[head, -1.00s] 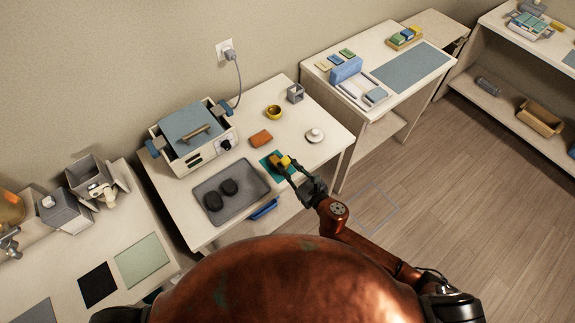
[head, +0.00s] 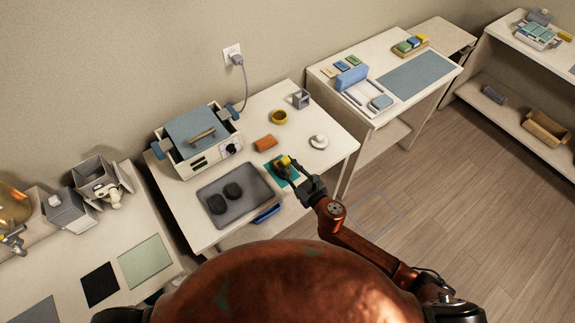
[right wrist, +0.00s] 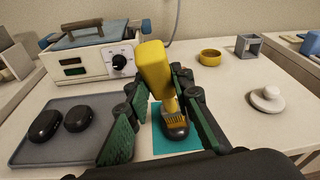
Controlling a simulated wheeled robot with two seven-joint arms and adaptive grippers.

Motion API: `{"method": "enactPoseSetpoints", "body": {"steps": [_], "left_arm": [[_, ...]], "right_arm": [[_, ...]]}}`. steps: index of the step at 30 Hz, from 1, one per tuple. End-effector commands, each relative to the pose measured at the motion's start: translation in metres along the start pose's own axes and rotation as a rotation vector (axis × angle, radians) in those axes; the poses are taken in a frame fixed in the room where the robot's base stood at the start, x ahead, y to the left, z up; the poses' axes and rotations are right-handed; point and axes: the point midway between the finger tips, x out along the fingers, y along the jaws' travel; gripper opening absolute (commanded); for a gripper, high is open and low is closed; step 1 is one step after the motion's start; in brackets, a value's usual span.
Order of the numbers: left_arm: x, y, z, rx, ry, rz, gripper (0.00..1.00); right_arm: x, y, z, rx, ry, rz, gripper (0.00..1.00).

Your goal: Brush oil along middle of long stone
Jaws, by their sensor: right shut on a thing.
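A long dark stone (right wrist: 176,132) lies on a teal mat (right wrist: 186,144); in the head view the teal mat (head: 272,171) is partly covered by my gripper. My right gripper (right wrist: 168,108) is shut on a yellow-handled brush (right wrist: 154,70), which also shows small in the head view (head: 286,160). The brush is tilted, with its tan bristles pointing down over the far part of the stone. The bristles appear to meet the stone's top, but exact contact is hard to tell. My right gripper shows in the head view (head: 292,170) above the mat. My left gripper is not in view.
A grey tray (head: 252,182) with two dark round stones (head: 225,197) is left of the mat. The warmer (head: 184,163) stands behind it.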

Motion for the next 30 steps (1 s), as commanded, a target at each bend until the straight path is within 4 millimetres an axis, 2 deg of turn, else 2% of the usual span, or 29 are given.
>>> {"method": "enactPoseSetpoints", "body": {"steps": [1,22,30], "left_arm": [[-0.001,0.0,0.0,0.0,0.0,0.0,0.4],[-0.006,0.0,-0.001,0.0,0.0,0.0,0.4],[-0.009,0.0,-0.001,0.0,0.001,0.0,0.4]], "right_arm": [[-0.001,0.0,-0.006,0.001,0.012,-0.001,0.0],[-0.003,-0.001,0.001,0.0,0.006,-0.001,0.0],[-0.019,-0.003,0.0,0.0,0.005,-0.001,0.0]]}}
